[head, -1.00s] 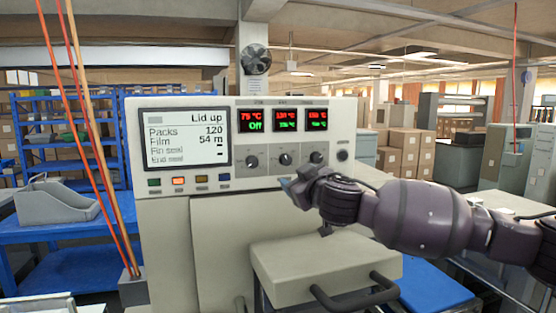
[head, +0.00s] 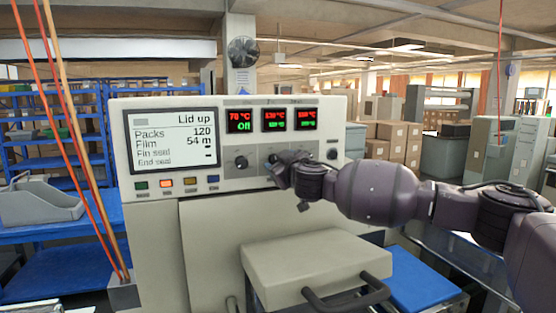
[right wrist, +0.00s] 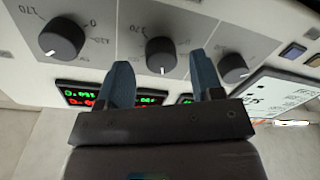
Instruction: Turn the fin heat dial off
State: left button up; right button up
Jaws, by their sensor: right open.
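The wrapper's control panel (head: 205,185) carries a row of dark dials under three red-and-green displays. The left dial (head: 241,162) sits below a display (head: 240,120) that reads Off in green. The middle dial (head: 273,158) is partly covered by my right gripper (head: 279,172), and the right dial is hidden behind it. In the right wrist view, upside down, the middle dial (right wrist: 160,55) lies between the open blue fingertips, apart from them as far as I can tell. Another dial (right wrist: 232,68) is beyond the right finger, and one (right wrist: 61,40) stands clear at left. The dial labels are unreadable.
A screen (head: 172,139) at the panel's left reads Lid up. Colored buttons (head: 165,183) line the panel below it. A pale block with a dark handle (head: 310,262) juts out below my right gripper. Orange and tan lines hang at left.

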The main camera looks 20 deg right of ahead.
jog(key=shift+w+a, duration=0.1)
jog(key=shift+w, duration=0.75)
jog(key=shift+c, duration=0.2)
jog(key=c, duration=0.9)
jog(key=shift+n, duration=0.4)
jog(key=n, duration=0.9)
jog(key=n+h, duration=0.1)
jog(key=n, duration=0.9)
jog(key=shift+r+g, duration=0.15)
jog(key=shift+g, duration=0.25)
